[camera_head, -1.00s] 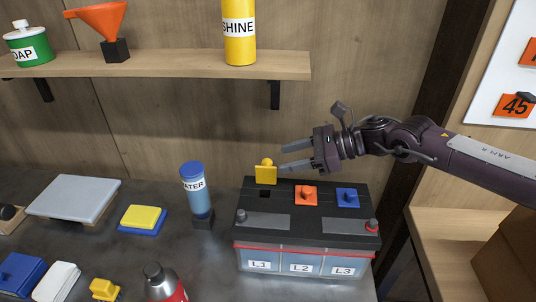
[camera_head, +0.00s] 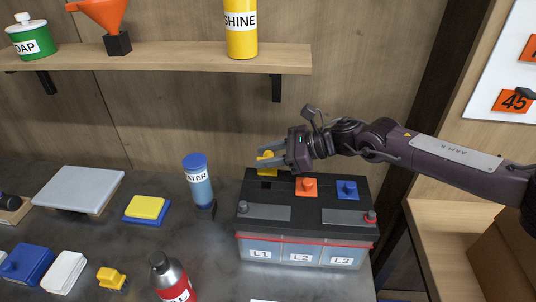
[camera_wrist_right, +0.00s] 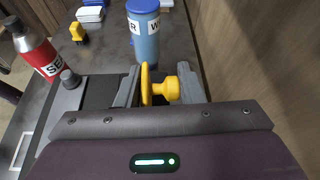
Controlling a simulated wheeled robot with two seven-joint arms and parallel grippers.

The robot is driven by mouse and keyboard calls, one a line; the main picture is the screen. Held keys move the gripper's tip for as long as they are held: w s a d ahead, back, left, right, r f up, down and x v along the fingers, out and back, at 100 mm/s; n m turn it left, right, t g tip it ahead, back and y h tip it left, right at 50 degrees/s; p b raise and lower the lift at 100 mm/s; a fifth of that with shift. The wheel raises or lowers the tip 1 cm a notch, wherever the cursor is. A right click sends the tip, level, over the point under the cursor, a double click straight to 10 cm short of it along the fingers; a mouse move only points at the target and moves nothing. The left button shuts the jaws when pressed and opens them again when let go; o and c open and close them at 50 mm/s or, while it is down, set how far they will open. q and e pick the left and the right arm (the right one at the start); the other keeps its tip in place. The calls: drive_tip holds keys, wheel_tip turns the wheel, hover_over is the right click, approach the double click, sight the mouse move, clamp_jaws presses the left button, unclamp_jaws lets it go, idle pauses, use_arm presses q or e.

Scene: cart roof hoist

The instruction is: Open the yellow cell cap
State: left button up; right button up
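The black battery (camera_head: 265,212) stands on the bench, its cells labelled L1, L2 and L3. The yellow cap (camera_head: 266,158) stands tipped up at the rear of the L1 cell, and the dark square opening (camera_head: 266,185) in front of it is uncovered. My right gripper (camera_head: 265,160) reaches in from the right with its fingers apart, one on each side of the cap. In the right wrist view the yellow cap (camera_wrist_right: 147,84) and its knob lie between the fingers (camera_wrist_right: 160,88). I cannot tell whether they touch it. My left gripper is out of view.
The orange cap (camera_head: 306,187) and blue cap (camera_head: 347,190) sit on the battery. A blue-capped water bottle (camera_head: 198,185) stands just left of it. A red-and-grey bottle (camera_head: 169,277) is in front. A shelf (camera_head: 170,62) runs above at the back.

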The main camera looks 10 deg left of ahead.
drive_tip(key=shift+w+f+b, duration=0.1)
drive_tip(key=shift+w+b, duration=0.05)
drive_tip(key=shift+b, duration=0.3)
drive_tip(key=shift+c, duration=0.4)
use_arm(q)
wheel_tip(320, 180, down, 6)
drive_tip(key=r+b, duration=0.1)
drive_tip(key=b, duration=0.4)
use_arm(e)
drive_tip(key=shift+w+f+m+g, duration=0.45)
drive_tip(key=shift+w+m+g, duration=0.15)
drive_tip(key=shift+m, duration=0.2)
drive_tip(key=shift+w+m+g+b, duration=0.3)
drive_tip(key=shift+m+g+b, duration=0.1)
drive_tip(key=shift+m+b, duration=0.35)
drive_tip(key=shift+r, duration=0.1)
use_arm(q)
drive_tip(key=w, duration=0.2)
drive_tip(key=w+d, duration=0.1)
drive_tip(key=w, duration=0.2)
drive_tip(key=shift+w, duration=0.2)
use_arm(e)
drive_tip(key=shift+d, duration=0.1)
drive_tip(key=o, duration=0.8)
drive_tip(key=shift+o, duration=0.2)
drive_tip(key=shift+w, duration=0.15)
